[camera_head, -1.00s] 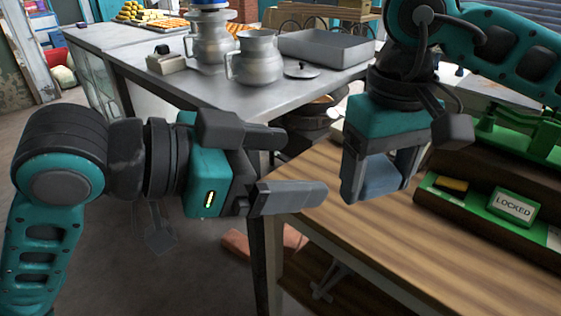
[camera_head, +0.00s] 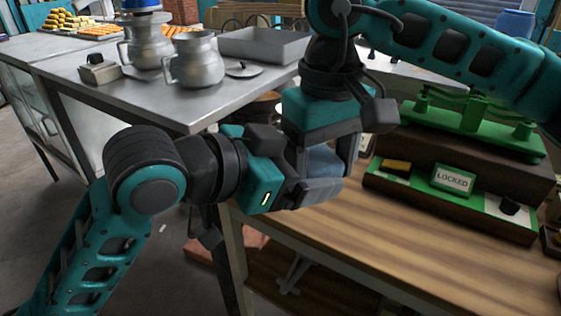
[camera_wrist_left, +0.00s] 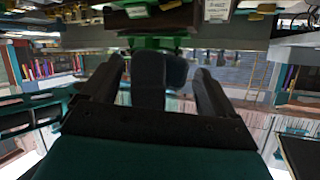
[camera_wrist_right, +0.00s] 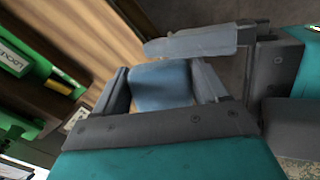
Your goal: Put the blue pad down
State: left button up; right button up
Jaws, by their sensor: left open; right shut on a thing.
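The blue pad (camera_head: 325,161) is held between the fingers of my right gripper (camera_head: 328,170), which points down above the wooden counter's left end. The pad also shows as a pale blue block in the right wrist view (camera_wrist_right: 160,86). My left gripper (camera_head: 300,170) is open, and its near finger crosses in front of the pad's lower part. In the right wrist view a left finger (camera_wrist_right: 190,43) lies just beyond the pad. In the left wrist view a dark shape stands between my open left fingers (camera_wrist_left: 155,80); whether they touch the pad I cannot tell.
The wooden counter (camera_head: 400,232) has a clear front. On it are a green scale (camera_head: 470,115) and a "LOCKED" sign (camera_head: 453,181). A metal table (camera_head: 190,105) behind carries jugs (camera_head: 194,60), a lid and a tray (camera_head: 264,45).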

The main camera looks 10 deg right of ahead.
pick_arm(q)
jog(key=shift+d+f, duration=0.1)
jog(key=shift+d, duration=0.05)
jog(key=shift+w, duration=0.1)
jog(key=c, duration=1)
jog(key=shift+c, duration=0.2)
pick_arm(e)
jog(key=o, duration=1.4)
